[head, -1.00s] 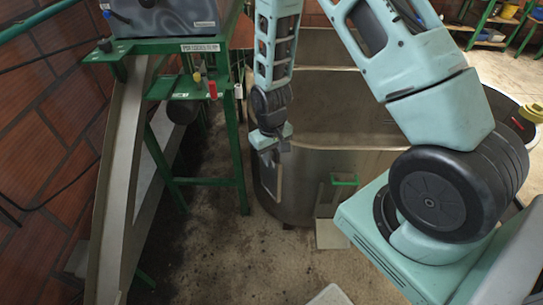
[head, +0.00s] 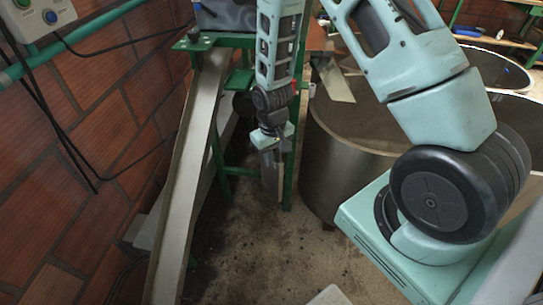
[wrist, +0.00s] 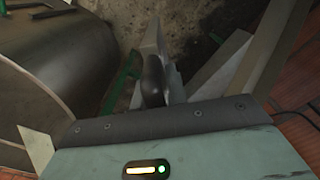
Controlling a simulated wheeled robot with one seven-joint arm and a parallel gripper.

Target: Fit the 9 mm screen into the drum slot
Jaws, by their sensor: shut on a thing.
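My gripper (head: 268,143) hangs pointing down in the head view, shut on a thin grey plate, the screen (head: 271,178). The plate hangs roughly upright below the fingers, seen nearly edge-on. In the wrist view a dark finger (wrist: 153,80) lies against the grey screen (wrist: 151,42). No size mark on it can be read. The pulper (head: 226,15) sits on the green stand at the top of the head view, partly hidden by my arm. Its drum slot cannot be made out.
A long metal chute (head: 183,180) slopes down to the left of my gripper. A green stand (head: 288,185) is close behind the screen. A round steel tank (head: 345,140) stands to the right. A brick wall (head: 80,170) closes the left side. The floor between is bare.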

